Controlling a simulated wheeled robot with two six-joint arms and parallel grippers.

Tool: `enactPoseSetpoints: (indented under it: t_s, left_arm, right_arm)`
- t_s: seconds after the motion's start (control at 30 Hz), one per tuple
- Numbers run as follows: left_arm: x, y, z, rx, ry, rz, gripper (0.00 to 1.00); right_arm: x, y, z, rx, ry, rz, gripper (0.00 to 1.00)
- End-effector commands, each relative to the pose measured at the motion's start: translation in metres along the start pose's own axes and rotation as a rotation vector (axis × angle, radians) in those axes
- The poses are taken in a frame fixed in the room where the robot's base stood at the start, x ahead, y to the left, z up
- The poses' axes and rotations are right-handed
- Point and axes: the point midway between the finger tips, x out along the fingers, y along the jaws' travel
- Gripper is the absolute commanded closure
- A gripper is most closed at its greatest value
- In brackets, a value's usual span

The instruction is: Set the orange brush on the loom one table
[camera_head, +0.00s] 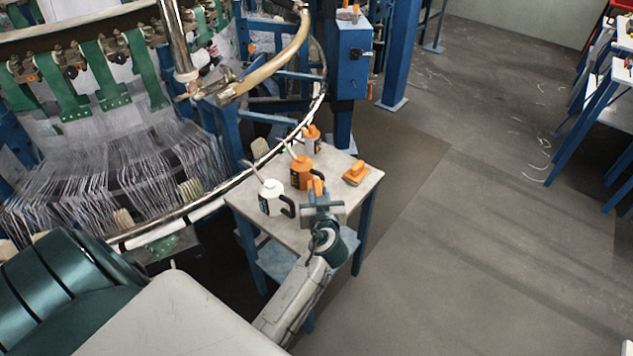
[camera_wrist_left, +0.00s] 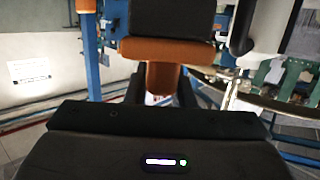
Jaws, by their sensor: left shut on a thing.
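My left gripper (camera_head: 319,194) is over the near edge of a small grey-topped table (camera_head: 338,211). It is shut on an orange brush (camera_wrist_left: 165,50), which shows in the left wrist view with a dark block at its far side. The fingers (camera_wrist_left: 162,87) grip its narrow orange part. In the head view only a bit of orange shows at the fingertips. I cannot tell whether the held brush touches the table. Another orange, brush-like piece (camera_head: 357,173) lies on the table to the right of the gripper. My right gripper is not in view.
On the table stand a white jug (camera_head: 270,197) with a dark handle, an orange jug (camera_head: 301,171) and a smaller orange-and-white bottle (camera_head: 312,139) behind. The loom (camera_head: 120,120) borders the table's left side. Floor (camera_head: 470,240) on the right is open.

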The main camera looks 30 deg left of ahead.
Motion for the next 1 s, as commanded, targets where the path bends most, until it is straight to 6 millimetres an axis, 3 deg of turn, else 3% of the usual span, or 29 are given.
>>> enactPoseSetpoints:
  t_s: [0.7,1.0]
  left_arm:
    - [0.009,0.0,0.043,0.0,0.001,0.0,1.0]
    - [0.009,0.0,0.044,0.0,0.001,0.0,1.0]
  right_arm:
    - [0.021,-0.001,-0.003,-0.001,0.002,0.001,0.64]
    - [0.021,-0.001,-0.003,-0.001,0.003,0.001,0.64]
